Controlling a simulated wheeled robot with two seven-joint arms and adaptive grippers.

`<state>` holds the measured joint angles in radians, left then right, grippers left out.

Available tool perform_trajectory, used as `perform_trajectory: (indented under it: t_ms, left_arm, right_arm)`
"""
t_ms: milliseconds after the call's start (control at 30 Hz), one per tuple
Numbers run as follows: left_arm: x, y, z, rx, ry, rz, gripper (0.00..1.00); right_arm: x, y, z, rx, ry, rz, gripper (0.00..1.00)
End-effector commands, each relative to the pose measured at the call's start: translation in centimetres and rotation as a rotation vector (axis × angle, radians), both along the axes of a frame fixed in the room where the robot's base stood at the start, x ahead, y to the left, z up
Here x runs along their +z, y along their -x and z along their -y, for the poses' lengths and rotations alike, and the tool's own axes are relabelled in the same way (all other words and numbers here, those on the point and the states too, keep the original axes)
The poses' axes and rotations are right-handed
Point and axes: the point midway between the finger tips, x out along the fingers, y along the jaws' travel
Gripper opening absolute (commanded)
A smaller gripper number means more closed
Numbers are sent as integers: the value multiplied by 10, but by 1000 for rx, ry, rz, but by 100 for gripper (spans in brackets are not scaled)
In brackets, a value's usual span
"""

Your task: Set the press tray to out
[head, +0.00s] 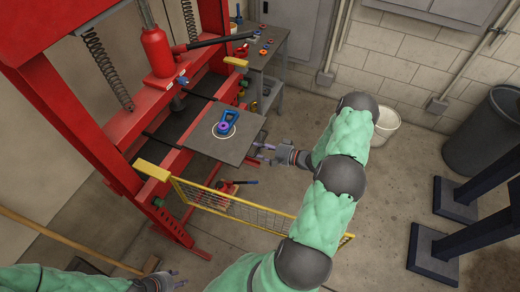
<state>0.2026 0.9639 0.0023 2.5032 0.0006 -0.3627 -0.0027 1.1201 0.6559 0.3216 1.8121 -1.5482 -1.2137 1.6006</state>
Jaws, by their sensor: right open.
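The press tray (204,142) is a flat dark-grey plate at the red press (108,128). It sticks out from the press bed toward the right. A blue part with a purple ring (226,123) sits inside a white circle on the tray. My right gripper (263,153) is open, low beside the tray's front right edge. I cannot tell whether it touches the tray. My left gripper (177,278) is at the bottom of the view, well away from the tray, and is too small to read.
A yellow mesh guard (222,202) runs in front of the press, below the tray. A red jack (225,187) is on the floor behind it. A side table (268,47) with small parts stands behind. A white bucket (386,126) and dark bin (484,135) stand right.

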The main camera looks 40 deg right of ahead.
Motion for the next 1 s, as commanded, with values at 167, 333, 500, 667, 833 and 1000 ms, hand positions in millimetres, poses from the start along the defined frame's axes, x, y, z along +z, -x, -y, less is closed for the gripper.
perform_trajectory:
  t_ms: [167,333,500,667,833,1000]
  left_arm:
    - [0,0,0,0,0,0,40]
    - [0,0,0,0,0,0,40]
    - [0,0,0,0,0,0,40]
    - [0,0,0,0,0,0,40]
    - [0,0,0,0,0,0,40]
    - [0,0,0,0,0,0,40]
  right_arm:
    - [5,24,12,-6,1,-1,41]
    - [12,56,25,-6,2,-1,41]
    - [18,83,35,-5,1,-2,41]
    - [21,99,42,-4,1,-2,41]
    - [23,106,44,-1,0,-1,41]
    - [23,106,44,-1,0,-1,41]
